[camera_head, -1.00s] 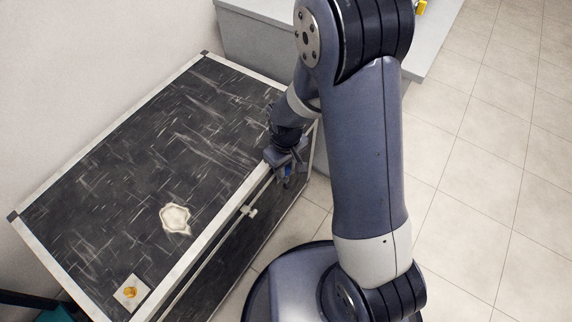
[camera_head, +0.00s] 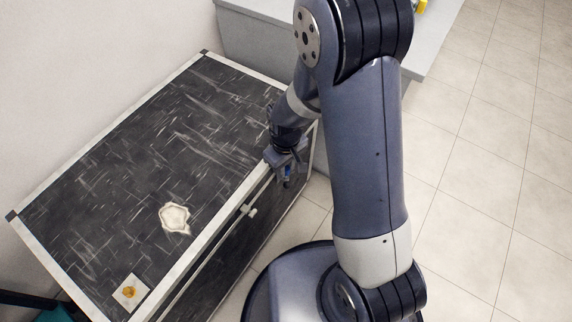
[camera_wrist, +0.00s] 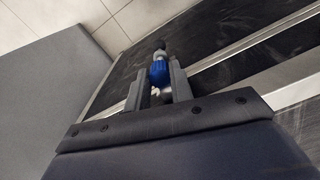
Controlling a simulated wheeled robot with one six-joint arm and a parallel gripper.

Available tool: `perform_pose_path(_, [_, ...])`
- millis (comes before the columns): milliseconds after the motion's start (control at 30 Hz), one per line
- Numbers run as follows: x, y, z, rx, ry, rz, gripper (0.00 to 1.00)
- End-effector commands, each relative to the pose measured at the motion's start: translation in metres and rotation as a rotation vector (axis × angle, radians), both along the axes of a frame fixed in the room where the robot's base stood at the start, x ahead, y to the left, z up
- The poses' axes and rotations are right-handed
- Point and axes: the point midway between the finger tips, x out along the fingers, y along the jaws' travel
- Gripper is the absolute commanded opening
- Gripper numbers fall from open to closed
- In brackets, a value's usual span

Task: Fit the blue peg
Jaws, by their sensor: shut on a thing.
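The blue peg (camera_wrist: 159,71) is between the fingers of my gripper (camera_wrist: 158,84), which is shut on it. In the wrist view it has a blue body with a dark tip pointing away and a pale part nearer the palm. In the head view my gripper (camera_head: 286,170) is beside the front right edge of the dark cabinet (camera_head: 130,150), and a little blue (camera_head: 287,170) shows at its fingers. I cannot tell whether the peg touches the cabinet. I cannot make out a hole for the peg.
A pale irregular patch (camera_head: 174,218) and a small white plate with a yellow-orange piece (camera_head: 130,292) are on the cabinet top. A small knob (camera_head: 250,211) sticks out at its front. A grey counter (camera_head: 250,38) stands behind. Tiled floor (camera_head: 490,200) lies open at the right.

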Motion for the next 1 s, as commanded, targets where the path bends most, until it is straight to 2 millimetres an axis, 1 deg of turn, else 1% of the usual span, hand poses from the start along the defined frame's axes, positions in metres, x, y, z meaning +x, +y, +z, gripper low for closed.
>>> perform_pose_path(700, [0.000, 0.000, -0.019, 0.000, 0.000, 0.000, 0.00])
perform_pose_path(733, [0.000, 0.000, -0.018, 0.000, 0.000, 0.000, 0.24])
perform_pose_path(1000, [0.000, 0.000, -0.018, 0.000, 0.000, 0.000, 0.46])
